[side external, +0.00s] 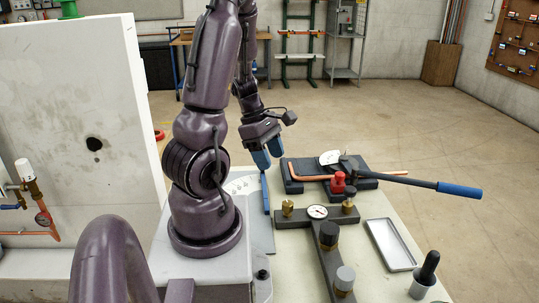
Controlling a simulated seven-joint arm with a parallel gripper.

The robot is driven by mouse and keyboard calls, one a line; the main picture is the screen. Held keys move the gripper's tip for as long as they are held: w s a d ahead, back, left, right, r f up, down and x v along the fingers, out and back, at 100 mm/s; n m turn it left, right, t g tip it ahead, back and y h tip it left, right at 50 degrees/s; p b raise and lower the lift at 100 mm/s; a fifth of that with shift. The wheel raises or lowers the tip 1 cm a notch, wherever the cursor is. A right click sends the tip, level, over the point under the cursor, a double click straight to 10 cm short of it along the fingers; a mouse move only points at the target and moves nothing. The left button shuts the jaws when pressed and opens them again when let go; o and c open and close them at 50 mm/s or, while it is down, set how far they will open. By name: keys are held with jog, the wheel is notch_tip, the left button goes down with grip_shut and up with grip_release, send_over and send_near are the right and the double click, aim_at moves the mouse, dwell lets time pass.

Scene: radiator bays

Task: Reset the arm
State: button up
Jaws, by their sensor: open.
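My gripper (268,154) points down over the workbench (398,217), to the right of my arm's base. Its two blue fingers are apart, and nothing shows between them. A dark pipe bender (360,184) with a long blue-tipped handle lies on the bench to the right of my gripper, with a copper pipe (307,178) along it. Part of the bench behind my arm is hidden.
A dark fixture (320,219) with a gauge and brass fittings stands in front of my gripper. A metal tray (391,245) and a black-handled tool (426,272) are at the right. A white wall panel (75,110) stands close on the left.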

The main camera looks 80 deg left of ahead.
dwell(0.4)
jog(key=w+d+r+m+t+y, duration=0.1)
jog(key=w+d+r+m, duration=0.2)
jog(key=d+r+m, duration=0.6)
jog(key=w+d+r+m+t+y, duration=0.1)
jog(key=w+d+r+m, duration=0.2)
jog(key=d+r+m, duration=0.6)
jog(key=d+m, duration=0.4)
jog(key=m, duration=0.7)
jog(key=shift+w+d+y, duration=0.25)
jog(key=shift+d+y, duration=0.05)
jog(key=shift+d, duration=0.1)
